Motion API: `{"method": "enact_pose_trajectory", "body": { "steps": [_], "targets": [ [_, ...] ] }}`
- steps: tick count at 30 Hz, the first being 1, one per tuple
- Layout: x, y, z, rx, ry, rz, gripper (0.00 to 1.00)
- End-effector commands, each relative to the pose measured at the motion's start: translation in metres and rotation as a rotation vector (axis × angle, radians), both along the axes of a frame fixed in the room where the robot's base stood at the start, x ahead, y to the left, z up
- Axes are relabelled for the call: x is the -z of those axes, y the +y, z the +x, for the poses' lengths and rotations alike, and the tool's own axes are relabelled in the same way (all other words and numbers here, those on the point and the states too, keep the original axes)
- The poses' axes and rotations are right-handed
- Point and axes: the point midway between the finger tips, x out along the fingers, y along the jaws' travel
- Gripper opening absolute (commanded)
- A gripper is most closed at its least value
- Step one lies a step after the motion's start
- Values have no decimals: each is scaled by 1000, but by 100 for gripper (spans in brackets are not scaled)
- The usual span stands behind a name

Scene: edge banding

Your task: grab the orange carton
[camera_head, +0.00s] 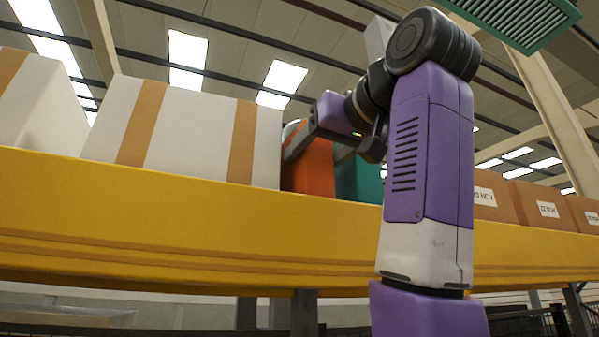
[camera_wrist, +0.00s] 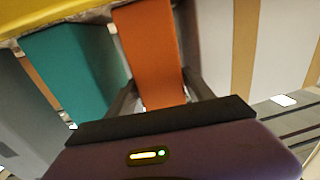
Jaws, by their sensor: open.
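The orange carton (camera_head: 309,167) stands on the yellow shelf between a white box and a teal box. In the wrist view the orange carton (camera_wrist: 151,50) runs between the two fingers of my gripper (camera_wrist: 160,98), one finger on each side of it. My gripper is open around the carton. I cannot tell whether either finger touches it. In the head view my gripper (camera_head: 297,140) is at the carton's upper part, and my arm hides some of the space beside it.
A white box with tan stripes (camera_head: 194,137) stands close on the left and a teal box (camera_head: 357,180) close on the right. The yellow shelf beam (camera_head: 180,220) runs below them. Several brown cartons (camera_head: 535,204) stand farther right.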

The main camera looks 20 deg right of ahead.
Motion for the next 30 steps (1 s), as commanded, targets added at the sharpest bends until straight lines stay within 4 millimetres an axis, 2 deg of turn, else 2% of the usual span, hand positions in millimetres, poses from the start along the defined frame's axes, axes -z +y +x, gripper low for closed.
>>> {"method": "enact_pose_trajectory", "body": {
  "steps": [9,19,28,30],
  "targets": [
    [3,6,42,-1,4,0,61],
    [6,7,47,-1,2,0,59],
    [6,7,47,-1,2,0,0],
    [5,7,46,-1,0,0,0]
  ]
}}
